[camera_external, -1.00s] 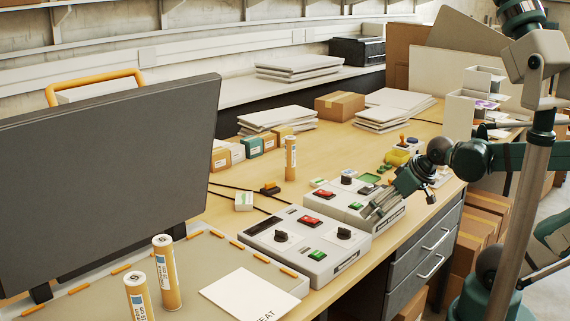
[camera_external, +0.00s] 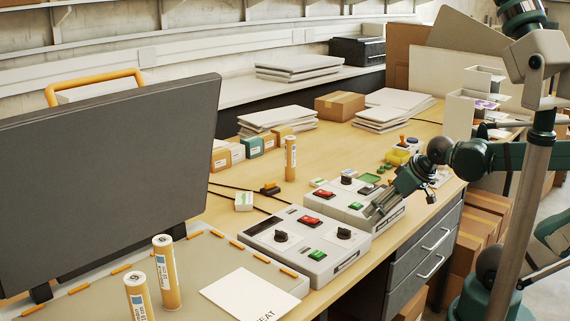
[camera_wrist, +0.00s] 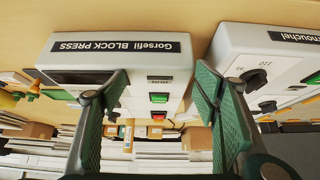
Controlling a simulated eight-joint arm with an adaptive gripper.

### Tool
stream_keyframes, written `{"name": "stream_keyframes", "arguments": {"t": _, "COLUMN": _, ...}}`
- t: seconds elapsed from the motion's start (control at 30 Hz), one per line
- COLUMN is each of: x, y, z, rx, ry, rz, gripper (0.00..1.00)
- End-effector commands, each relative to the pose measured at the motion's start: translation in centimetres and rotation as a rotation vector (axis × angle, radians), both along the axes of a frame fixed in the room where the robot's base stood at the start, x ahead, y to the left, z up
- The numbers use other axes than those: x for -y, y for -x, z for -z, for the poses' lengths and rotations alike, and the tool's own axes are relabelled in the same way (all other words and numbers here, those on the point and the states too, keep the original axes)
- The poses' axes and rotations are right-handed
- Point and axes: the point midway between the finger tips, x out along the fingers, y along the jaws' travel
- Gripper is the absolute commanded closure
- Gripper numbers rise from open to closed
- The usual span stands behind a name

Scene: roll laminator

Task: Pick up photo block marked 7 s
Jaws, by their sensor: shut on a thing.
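My gripper (camera_external: 374,211) is low over the front right part of the far block press (camera_external: 322,203). In the wrist view the gripper's green pads (camera_wrist: 163,84) stand apart, one on each side of the press's green and red buttons. What the pads bear on cannot be made out, and no photo block shows clearly between them. A small white block with a green label (camera_external: 244,201) lies left of the presses. No mark reading 7 s is legible on any block.
A second control box (camera_external: 305,245) stands nearer the camera, left of the gripper. An upright roll (camera_external: 291,158) stands behind the presses, and two more rolls (camera_external: 166,272) stand at the front left. A large dark screen (camera_external: 110,185) fills the left side.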

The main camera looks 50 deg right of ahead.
Motion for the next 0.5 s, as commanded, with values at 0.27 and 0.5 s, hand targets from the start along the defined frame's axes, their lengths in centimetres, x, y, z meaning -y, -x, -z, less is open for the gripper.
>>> {"name": "stream_keyframes", "arguments": {"t": 0.27, "x": 0.0, "y": 0.1, "z": -0.5, "rx": -0.002, "ry": -0.001, "rz": 0.001, "gripper": 0.49}}
{"name": "stream_keyframes", "arguments": {"t": 0.5, "x": 0.1, "y": 0.1, "z": -2.3, "rx": -0.001, "ry": 0.0, "rz": 0.001, "gripper": 0.49}}
